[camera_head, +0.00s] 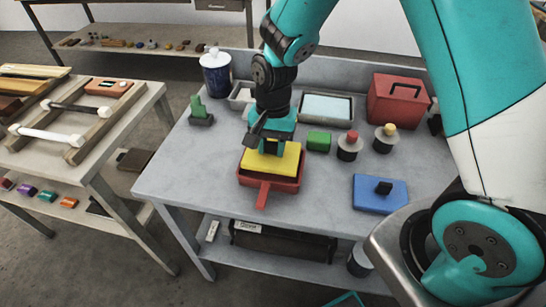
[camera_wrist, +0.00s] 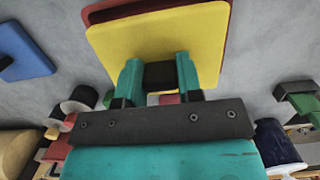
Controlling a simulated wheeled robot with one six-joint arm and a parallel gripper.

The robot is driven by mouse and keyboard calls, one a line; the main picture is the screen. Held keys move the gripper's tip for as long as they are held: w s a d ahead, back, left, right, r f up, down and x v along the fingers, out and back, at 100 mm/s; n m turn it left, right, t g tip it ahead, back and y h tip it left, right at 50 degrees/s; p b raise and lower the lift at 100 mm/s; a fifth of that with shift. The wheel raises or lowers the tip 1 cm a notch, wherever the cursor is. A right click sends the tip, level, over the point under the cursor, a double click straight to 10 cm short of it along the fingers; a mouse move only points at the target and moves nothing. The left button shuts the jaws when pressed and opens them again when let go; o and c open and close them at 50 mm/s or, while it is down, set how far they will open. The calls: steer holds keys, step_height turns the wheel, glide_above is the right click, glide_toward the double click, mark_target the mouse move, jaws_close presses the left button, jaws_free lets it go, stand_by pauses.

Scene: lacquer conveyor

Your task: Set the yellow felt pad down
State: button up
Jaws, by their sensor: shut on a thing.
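The yellow felt pad (camera_head: 285,161) is a flat square at the front of the grey table, over the red tray (camera_head: 265,195) with a short handle toward the front edge. My gripper (camera_head: 271,147) is above the pad. In the wrist view, its teal fingers (camera_wrist: 158,76) are shut on a black knob on the yellow pad (camera_wrist: 190,35). The red tray (camera_wrist: 105,12) shows behind the pad there. The pad covers most of the tray's inside. I cannot tell whether the pad touches the tray or hangs just above it.
A green block (camera_head: 319,141) and two round black-and-grey pieces with knobs (camera_head: 348,150) stand right of the tray. A blue pad with a black knob (camera_head: 366,196) lies farther right. A red box (camera_head: 398,102), a shallow tray (camera_head: 326,108) and a dark blue jar (camera_head: 216,76) stand behind.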

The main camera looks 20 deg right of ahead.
mark_target(273, 153)
steer(key=shift+f, duration=2.35)
steer(key=shift+f, duration=0.15)
steer(key=o, duration=0.9)
steer(key=shift+s, duration=0.1)
steer(key=r, duration=0.8)
steer(key=w+r, duration=0.1)
steer(key=r, duration=0.3)
steer(key=shift+w+d+b, duration=0.1)
steer(key=shift+d+b, duration=0.2)
steer(key=shift+d, duration=0.1)
steer(key=s+a+r+n+y, duration=0.1)
steer(key=s+r+n, duration=0.3)
steer(key=s, duration=0.2)
steer(key=s+a+r+n+y, duration=0.1)
steer(key=s+a+r+n, duration=0.1)
steer(key=s+r+n, duration=0.2)
steer(key=s+a+r+n+t+y, duration=0.1)
steer(key=s+r+n, duration=0.3)
steer(key=s, duration=0.5)
steer(key=shift+s+a+r+n, duration=0.1)
steer(key=shift+s+a+n, duration=0.15)
steer(key=shift+n, duration=0.35)
steer(key=shift+s+a+r+n, duration=0.1)
steer(key=shift+a+n, duration=0.2)
steer(key=shift+n, duration=0.3)
